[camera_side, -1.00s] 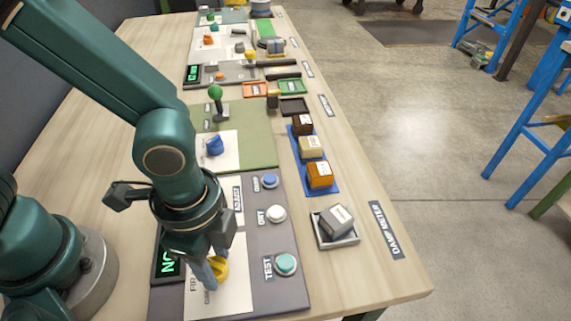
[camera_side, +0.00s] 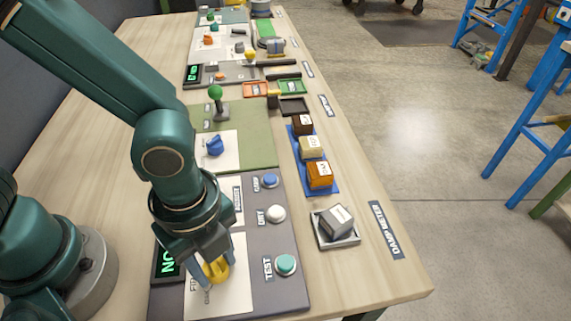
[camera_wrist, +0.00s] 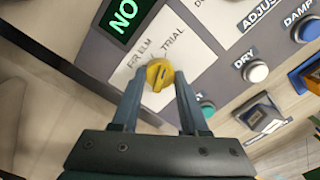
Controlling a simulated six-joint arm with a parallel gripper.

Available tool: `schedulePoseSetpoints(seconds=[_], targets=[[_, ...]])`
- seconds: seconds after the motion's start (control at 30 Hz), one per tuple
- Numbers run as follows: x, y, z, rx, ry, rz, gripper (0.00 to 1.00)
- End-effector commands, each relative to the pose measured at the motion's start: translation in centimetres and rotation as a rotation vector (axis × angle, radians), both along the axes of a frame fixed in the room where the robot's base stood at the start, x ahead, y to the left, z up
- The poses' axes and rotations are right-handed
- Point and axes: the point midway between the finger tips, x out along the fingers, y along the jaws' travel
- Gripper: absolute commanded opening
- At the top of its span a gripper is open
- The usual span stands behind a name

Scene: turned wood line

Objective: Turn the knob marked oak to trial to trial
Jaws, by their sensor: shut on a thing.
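A yellow knob (camera_wrist: 160,75) sits on a white plate (camera_wrist: 195,62) on the grey panel. In the wrist view the plate reads FIR, ELM and TRIAL around it; I see no oak mark there. My gripper (camera_wrist: 159,82) is shut on this knob, one finger on each side. In the side view the yellow knob (camera_side: 216,270) shows between the fingers of my gripper (camera_side: 212,276), partly hidden. I cannot tell for sure which mark it points at. A blue knob (camera_side: 215,145) stands on the green board; its marks are too small to read.
A display (camera_wrist: 124,13) reads NO. Teal TEST (camera_side: 286,264), white DRY (camera_side: 275,213) and blue DAMP (camera_side: 270,181) buttons line the panel's right side. A grey block (camera_side: 336,220) sits in a tray. A green-topped lever (camera_side: 215,93) stands farther back.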

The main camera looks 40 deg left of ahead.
Motion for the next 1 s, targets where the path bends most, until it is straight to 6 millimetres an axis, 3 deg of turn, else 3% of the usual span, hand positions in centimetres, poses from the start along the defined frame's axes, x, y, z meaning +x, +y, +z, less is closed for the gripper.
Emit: schedulePoseSetpoints(seconds=[0.4, 0.43, 0.5, 0.83, 1.0], targets=[[0.0, 0.0, 0.0, 0.001, 0.001, -0.009, 0.0], [0.0, 0.0, 0.0, 0.001, 0.001, -0.009, 0.55], [0.0, 0.0, 0.0, 0.001, 0.0, -0.008, 0.74], [0.0, 0.0, 0.2, 0.0, -0.001, -0.007, 0.74], [0.1, -0.1, 2.0, -0.004, -0.005, -0.007, 0.74]])
